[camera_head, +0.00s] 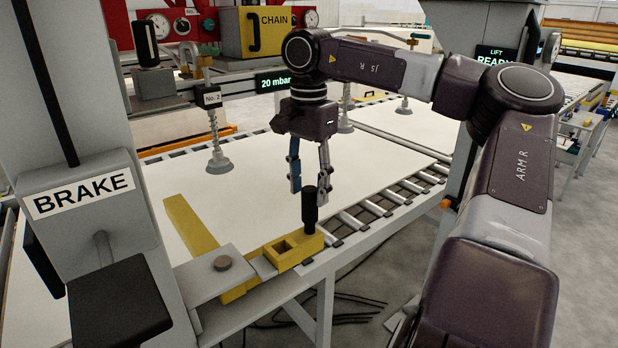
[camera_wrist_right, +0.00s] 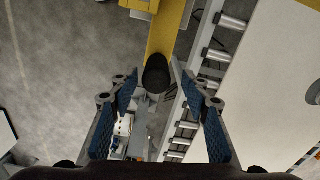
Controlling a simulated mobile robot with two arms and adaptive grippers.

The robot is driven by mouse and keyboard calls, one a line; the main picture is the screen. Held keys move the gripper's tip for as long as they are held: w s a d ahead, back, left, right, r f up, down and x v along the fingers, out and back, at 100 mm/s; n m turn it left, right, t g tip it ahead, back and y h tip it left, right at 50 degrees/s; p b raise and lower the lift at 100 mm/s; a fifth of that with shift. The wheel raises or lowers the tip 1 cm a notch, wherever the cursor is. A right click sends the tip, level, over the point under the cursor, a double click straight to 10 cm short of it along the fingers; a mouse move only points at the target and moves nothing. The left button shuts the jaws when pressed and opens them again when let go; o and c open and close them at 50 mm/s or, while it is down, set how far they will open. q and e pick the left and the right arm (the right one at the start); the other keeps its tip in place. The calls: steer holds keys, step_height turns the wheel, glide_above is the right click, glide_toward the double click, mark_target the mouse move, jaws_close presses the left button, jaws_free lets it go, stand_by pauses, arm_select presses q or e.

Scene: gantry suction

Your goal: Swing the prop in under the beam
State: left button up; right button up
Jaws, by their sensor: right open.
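The prop is a yellow piece at the near edge of the roller table. Its near arm (camera_head: 286,251) has a square opening and an upright black handle (camera_head: 310,212) at its right end. A long yellow bar (camera_head: 190,226) reaches back over the white sheet from the grey pivot plate (camera_head: 222,272). My right gripper (camera_head: 310,187) is open, pointing down, its fingertips around the top of the handle. In the right wrist view the black handle (camera_wrist_right: 157,76) lies between the spread fingers, with the yellow arm (camera_wrist_right: 164,35) beyond. My left gripper is out of view.
A grey post with a BRAKE box (camera_head: 82,195) and a black pad stand at the left. Suction cups (camera_head: 219,160) hang over the white sheet (camera_head: 330,160). Rollers (camera_head: 365,207) line the table's near edge. A display reads 20 mbar (camera_head: 275,82).

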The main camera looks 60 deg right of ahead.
step_height(320, 180, up, 5)
steer(key=shift+f, duration=0.2)
